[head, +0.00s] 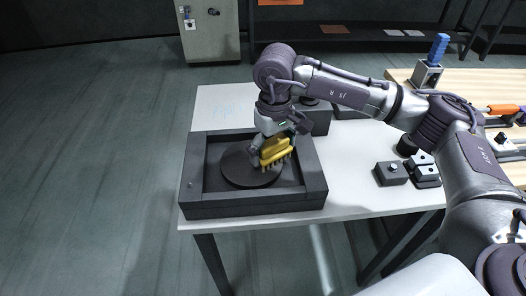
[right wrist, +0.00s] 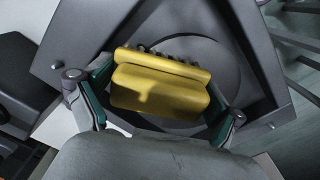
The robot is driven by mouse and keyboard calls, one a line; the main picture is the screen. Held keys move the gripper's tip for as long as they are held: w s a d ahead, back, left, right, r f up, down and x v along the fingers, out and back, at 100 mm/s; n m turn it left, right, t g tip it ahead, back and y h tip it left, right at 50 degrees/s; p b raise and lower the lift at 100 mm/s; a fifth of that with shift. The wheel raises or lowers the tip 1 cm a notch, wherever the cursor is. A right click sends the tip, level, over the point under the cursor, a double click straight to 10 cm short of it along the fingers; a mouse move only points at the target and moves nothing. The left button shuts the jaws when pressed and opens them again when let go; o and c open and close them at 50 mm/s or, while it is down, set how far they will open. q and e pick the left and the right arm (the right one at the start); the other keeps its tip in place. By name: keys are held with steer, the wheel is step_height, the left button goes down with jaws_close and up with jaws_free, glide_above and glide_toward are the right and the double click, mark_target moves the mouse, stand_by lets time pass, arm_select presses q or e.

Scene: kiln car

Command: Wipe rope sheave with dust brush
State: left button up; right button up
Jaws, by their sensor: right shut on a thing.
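The dust brush (head: 275,149) is yellow with a row of stubby bristles along its lower edge. My right gripper (head: 273,137) is shut on it, and the brush is tilted over the right part of the rope sheave. The rope sheave (head: 240,172) is a dark round disc lying flat in a square dark tray (head: 250,206). In the right wrist view the brush (right wrist: 160,90) sits between both fingers, with the sheave (right wrist: 222,62) behind it. Whether the bristles touch the sheave I cannot tell. My left gripper is out of view.
The tray stands on a white table (head: 358,192). Dark blocks (head: 391,173) lie to its right, and a dark box (head: 315,117) stands behind it. A wooden bench (head: 457,82) with a blue-handled tool (head: 431,62) is at the right. The floor at left is clear.

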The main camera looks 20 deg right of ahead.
mark_target(278, 140)
steer(key=shift+s+d+f, duration=0.1)
steer(key=shift+d, duration=0.4)
steer(key=shift+r, duration=0.2)
steer(key=shift+r+p, duration=0.55)
steer(key=shift+r, duration=0.4)
steer(key=shift+r+p, duration=0.65)
steer(key=shift+r, duration=0.7)
steer(key=shift+r+p, duration=0.55)
steer(key=shift+r, duration=0.6)
